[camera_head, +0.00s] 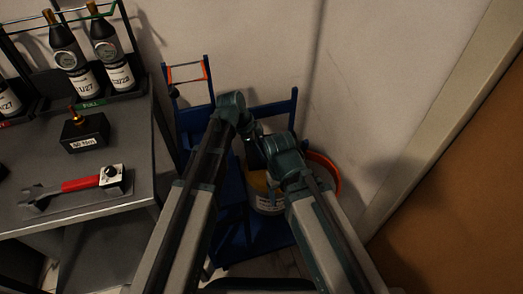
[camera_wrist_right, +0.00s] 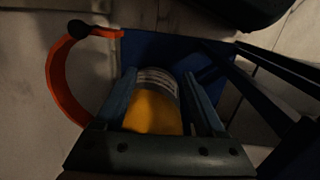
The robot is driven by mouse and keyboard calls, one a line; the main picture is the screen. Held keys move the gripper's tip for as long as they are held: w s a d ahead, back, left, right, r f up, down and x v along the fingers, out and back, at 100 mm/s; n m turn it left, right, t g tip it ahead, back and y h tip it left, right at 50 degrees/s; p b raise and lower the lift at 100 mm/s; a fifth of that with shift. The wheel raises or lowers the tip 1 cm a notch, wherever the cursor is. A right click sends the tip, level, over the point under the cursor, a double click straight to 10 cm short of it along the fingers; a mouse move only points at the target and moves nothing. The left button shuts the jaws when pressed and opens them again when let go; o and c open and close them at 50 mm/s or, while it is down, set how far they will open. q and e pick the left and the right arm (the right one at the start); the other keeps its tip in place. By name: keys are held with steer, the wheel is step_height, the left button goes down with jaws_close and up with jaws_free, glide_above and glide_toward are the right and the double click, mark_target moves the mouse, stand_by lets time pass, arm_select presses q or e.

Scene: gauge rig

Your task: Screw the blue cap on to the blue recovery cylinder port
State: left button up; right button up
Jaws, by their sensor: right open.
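A grey cylinder with a yellow upper part (camera_head: 257,182) and a printed label stands on a blue cart, partly hidden by my arms in the head view. It looks like the recovery cylinder. My right gripper (camera_wrist_right: 160,78) is open, with its two fingers apart. The cylinder's yellow part (camera_wrist_right: 153,112) shows between the fingers in the right wrist view; I cannot tell whether they touch it. My left gripper (camera_head: 256,153) points down above the cylinder, small and dark; its jaws are unclear. I cannot make out the blue cap or the blue port.
A curved orange band (camera_head: 332,172) arcs beside the cylinder. The blue cart (camera_head: 284,113) has upright posts near the wall. A grey bench (camera_head: 100,207) at left holds a red-handled tool (camera_head: 80,184), a black block (camera_head: 85,133) and several dark bottles (camera_head: 67,52). A brown panel (camera_head: 465,190) is at right.

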arm_select(q)
steer(key=shift+s+n+t, duration=0.15)
steer(key=shift+n+t, duration=0.25)
steer(key=shift+n, duration=0.4)
steer(key=n+t, duration=0.1)
steer(key=n, duration=0.2)
steer(key=shift+w+y, duration=0.2)
steer(key=shift+y, duration=0.1)
jaws_close()
steer(key=m, duration=0.1)
steer(key=m+g, duration=0.1)
steer(key=m, duration=0.1)
steer(key=shift+w, duration=0.25)
steer(key=shift+s+m+g, duration=0.2)
steer(key=shift+m+g, duration=0.2)
steer(key=shift+m, duration=0.6)
